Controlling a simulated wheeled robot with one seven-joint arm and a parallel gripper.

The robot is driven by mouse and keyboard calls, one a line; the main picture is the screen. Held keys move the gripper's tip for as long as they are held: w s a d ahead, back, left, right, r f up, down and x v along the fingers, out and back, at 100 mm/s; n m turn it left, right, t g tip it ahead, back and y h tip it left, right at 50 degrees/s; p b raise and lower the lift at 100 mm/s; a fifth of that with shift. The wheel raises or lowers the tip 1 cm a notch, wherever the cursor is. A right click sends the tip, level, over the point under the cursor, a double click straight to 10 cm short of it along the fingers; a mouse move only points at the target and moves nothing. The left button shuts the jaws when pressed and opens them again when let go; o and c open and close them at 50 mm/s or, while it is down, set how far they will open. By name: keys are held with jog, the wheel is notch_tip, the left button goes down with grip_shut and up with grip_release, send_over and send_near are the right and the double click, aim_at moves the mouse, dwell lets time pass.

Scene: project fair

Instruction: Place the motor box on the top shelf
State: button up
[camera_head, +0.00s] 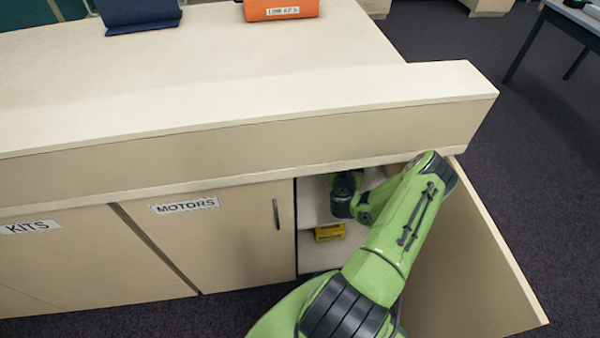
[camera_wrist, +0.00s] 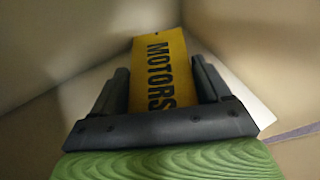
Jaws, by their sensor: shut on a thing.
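The motor box (camera_wrist: 172,46) is yellow with black lettering reading MOTORS. In the wrist view it sits between the two dark fingers of my gripper (camera_wrist: 161,68), which is shut on it. A pale flat surface shows beside and behind it. In the head view, my arm reaches into the open cabinet bay, with its dark wrist (camera_head: 343,195) in front of the pale upper shelf (camera_head: 312,205). My fingers and their grip are hidden there. A yellow box (camera_head: 330,232) shows lower in the bay; I cannot tell whether it is the held one.
The open cabinet door (camera_head: 470,270) stands to the right of my arm. The shut door labelled MOTORS (camera_head: 225,240) is to the left, beside the KITS door (camera_head: 70,260). The counter's overhanging front (camera_head: 250,150) is above the bay. An orange bin (camera_head: 281,8) stands on top.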

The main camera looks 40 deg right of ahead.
notch_tip(320, 180, down, 10)
jog(key=b, duration=0.5)
jog(key=shift+s+b, duration=0.1)
jog(key=shift+b, duration=0.25)
jog(key=o, duration=1.5)
jog(key=shift+a+f, duration=0.1)
